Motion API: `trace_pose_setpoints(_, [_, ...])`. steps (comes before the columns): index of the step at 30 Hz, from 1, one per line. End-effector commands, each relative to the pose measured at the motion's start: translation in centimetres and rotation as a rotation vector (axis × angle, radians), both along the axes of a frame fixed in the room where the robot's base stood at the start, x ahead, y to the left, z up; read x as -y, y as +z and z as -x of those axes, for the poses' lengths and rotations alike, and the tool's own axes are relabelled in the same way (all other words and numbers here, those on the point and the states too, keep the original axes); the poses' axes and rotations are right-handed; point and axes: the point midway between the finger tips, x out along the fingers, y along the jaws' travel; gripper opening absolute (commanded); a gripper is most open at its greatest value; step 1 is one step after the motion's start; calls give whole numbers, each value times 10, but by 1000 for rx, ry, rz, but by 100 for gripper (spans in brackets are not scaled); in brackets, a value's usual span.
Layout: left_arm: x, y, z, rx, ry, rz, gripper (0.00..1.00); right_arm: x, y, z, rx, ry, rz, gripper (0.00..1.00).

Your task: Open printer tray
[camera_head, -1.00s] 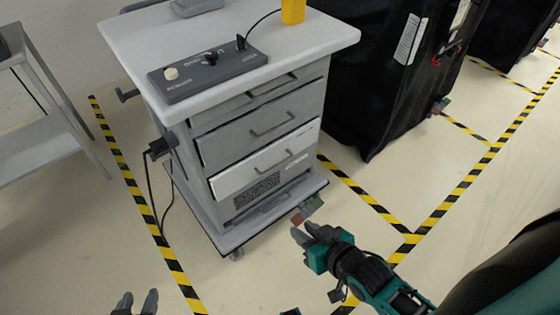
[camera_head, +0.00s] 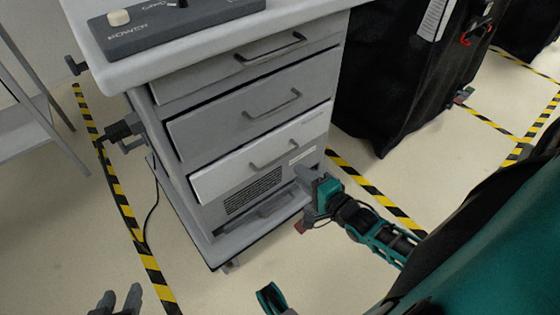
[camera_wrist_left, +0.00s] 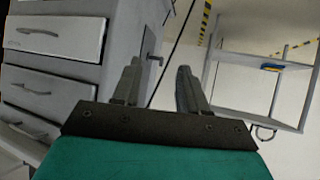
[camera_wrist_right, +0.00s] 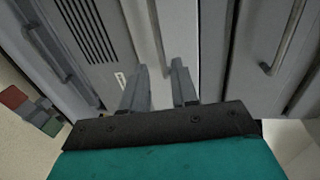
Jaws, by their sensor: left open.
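The grey cart (camera_head: 190,215) holds a stack of fronts with bar handles. The white front (camera_head: 225,180), with a handle (camera_head: 275,155) and a vent grille below it, looks like the printer's tray front; it appears closed. My right gripper (camera_head: 308,177) is at the lower right of this front. In the right wrist view my right gripper (camera_wrist_right: 161,85) has its fingers apart, pointing at the fronts, with a pale bar (camera_wrist_right: 157,35) ahead between them. Contact cannot be told. My left gripper (camera_head: 116,300) is open and empty at the lower left, away from the handles.
Other drawers (camera_head: 250,115) with handles sit above, and a control box (camera_head: 170,30) is on top. A black covered cart (camera_head: 385,100) stands close on the right. A grey shelf (camera_head: 35,125) is at left. Floor is clear in front.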

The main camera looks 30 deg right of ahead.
Motion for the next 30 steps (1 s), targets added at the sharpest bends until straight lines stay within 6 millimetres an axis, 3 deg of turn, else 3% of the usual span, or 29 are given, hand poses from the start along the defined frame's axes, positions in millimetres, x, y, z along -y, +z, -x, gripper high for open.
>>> trace_pose_setpoints(6, [4, -13, 0, -4, -9, 8, 43, -4, -12, -49, 4, 0, 2, 29])
trace_pose_setpoints(12, [9, -18, 0, -9, -17, 17, 43, -6, -19, -81, 1, 0, 2, 29])
trace_pose_setpoints(18, [14, -17, -2, -6, -18, 28, 43, -8, -20, -96, -1, 2, 3, 29])
trace_pose_setpoints(27, [14, -13, -4, 3, -19, 29, 43, -8, -20, -98, -2, 1, 2, 29])
trace_pose_setpoints(30, [13, -13, -4, 3, -18, 29, 43, -8, -20, -97, -2, 1, 2, 20])
